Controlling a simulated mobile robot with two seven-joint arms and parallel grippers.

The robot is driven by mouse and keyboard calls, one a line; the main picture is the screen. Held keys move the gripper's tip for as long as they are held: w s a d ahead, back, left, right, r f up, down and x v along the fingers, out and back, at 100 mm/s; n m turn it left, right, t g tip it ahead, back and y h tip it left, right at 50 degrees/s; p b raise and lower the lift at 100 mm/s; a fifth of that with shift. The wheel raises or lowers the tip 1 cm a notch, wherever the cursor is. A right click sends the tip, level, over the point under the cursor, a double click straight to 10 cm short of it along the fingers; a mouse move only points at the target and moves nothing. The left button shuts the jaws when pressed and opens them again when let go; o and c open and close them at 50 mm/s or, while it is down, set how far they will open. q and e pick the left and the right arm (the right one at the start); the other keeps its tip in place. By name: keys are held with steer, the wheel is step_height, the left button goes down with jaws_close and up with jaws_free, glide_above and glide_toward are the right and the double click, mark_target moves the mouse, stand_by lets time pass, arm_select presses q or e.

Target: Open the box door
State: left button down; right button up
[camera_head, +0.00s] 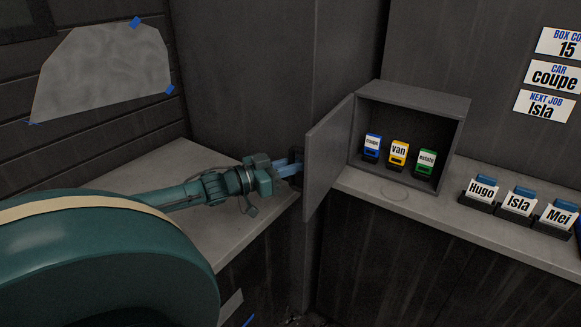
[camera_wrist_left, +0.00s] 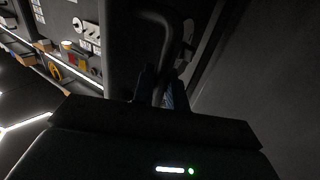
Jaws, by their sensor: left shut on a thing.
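The grey box (camera_head: 452,118) stands on the counter against the back wall. Its door (camera_head: 328,150) is swung wide open to the left, so the inside shows. My left gripper (camera_head: 296,170) is at the outer face of the door, shut on the door handle (camera_head: 298,157). In the left wrist view the handle (camera_wrist_left: 177,38) is a dark curved bar running down between the fingers (camera_wrist_left: 160,92). Inside the box stand a blue coupe tag (camera_head: 372,147), a yellow van tag (camera_head: 398,153) and a green estate tag (camera_head: 425,163). My right gripper is not in view.
On the counter (camera_head: 400,205) right of the box stand name holders for Hugo (camera_head: 482,190), Isla (camera_head: 519,202) and Mei (camera_head: 558,214). Signs (camera_head: 552,76) hang on the right wall. A film sheet (camera_head: 105,72) is taped on the left wall. The left counter (camera_head: 150,170) is mostly bare.

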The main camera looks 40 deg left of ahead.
arm_select(q)
steer(key=shift+r, duration=0.1)
steer(key=c, duration=1.5)
jaws_free()
steer(key=shift+w, duration=0.1)
steer(key=p+v, duration=0.3)
steer(key=v, duration=1)
